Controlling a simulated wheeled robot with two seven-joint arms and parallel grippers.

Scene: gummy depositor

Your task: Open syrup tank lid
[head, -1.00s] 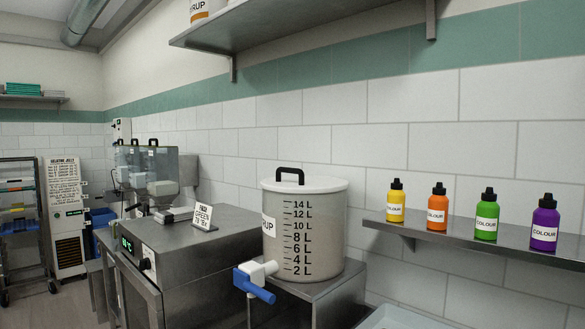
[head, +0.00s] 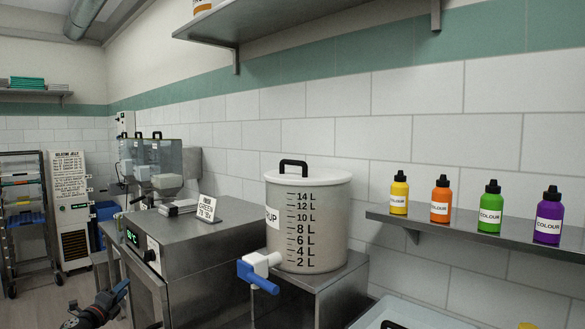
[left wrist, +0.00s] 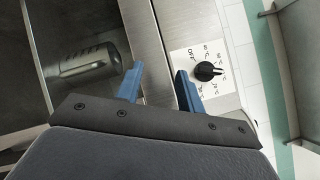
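The syrup tank (head: 306,235) is a translucent grey cylinder with litre marks, standing upright on a metal stand in the head view. Its white lid (head: 335,178) sits flat on top, with a black handle (head: 293,162) standing up from it. A white tap with a blue lever (head: 258,279) sticks out low on its front left. My left gripper (head: 122,287) is at the lower left of the head view, well left of the tank and below its lid. In the left wrist view its blue fingers (left wrist: 160,75) are apart with nothing held. My right gripper is not in view.
A steel cabinet (head: 190,250) with a dial and green display stands between my left gripper and the tank. A wall shelf (head: 460,235) on the right holds several colour bottles. A higher shelf (head: 300,22) hangs above the tank. Free space lies above the lid.

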